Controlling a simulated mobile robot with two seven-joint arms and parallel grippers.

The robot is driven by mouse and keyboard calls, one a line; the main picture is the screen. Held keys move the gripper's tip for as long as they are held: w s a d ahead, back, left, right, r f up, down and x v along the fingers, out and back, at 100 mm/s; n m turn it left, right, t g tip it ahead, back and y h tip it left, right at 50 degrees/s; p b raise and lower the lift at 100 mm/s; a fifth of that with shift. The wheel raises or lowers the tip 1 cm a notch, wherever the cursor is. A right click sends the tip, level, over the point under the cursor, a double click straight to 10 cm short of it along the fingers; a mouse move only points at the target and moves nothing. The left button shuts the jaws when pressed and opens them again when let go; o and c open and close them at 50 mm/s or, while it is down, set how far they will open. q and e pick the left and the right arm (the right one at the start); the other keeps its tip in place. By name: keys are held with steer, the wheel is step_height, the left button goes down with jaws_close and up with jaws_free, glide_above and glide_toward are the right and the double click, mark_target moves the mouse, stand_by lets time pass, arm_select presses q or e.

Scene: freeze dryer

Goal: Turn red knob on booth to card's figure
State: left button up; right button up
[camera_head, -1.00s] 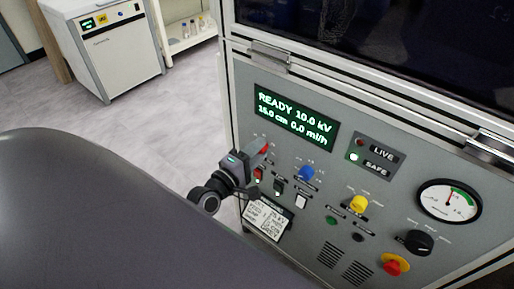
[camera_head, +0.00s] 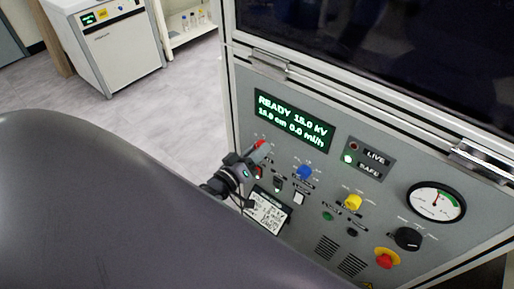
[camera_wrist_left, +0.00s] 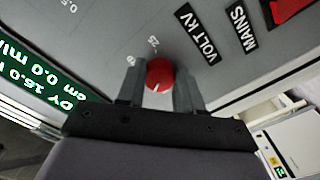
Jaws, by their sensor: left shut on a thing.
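The red knob (camera_head: 260,144) is on the booth's grey panel below the green display (camera_head: 292,118). My left gripper (camera_head: 256,150) is shut on it. In the left wrist view the red knob (camera_wrist_left: 160,77), with a white pointer line, sits between the two fingers of my left gripper (camera_wrist_left: 159,72). The "VOLT KV" label (camera_wrist_left: 197,33) and a printed "25" are beside it. The display seems to read READY 15.0 kV. The white card (camera_head: 267,209) is on the panel below the gripper. Its top line seems to end in "5 kV"; the rest is too small to read. My right gripper is out of view.
A blue knob (camera_head: 304,172), a yellow knob (camera_head: 352,202), several switches, a black knob (camera_head: 407,238) and a red stop button (camera_head: 386,258) are to the right. A round gauge (camera_head: 436,202) is at the far right. Open floor (camera_head: 160,120) lies left of the booth.

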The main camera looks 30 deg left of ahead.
arm_select(q)
steer(key=shift+a+r+m+b, duration=0.1)
steer(key=shift+m+b, duration=0.2)
steer(key=shift+m, duration=7.05)
steer(key=shift+a+r+m+b, duration=0.1)
steer(key=shift+m+b, duration=0.2)
steer(key=shift+m, duration=7.05)
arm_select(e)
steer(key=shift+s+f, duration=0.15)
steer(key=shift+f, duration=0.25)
arm_select(q)
steer(key=o, duration=1)
steer(key=shift+o, duration=0.2)
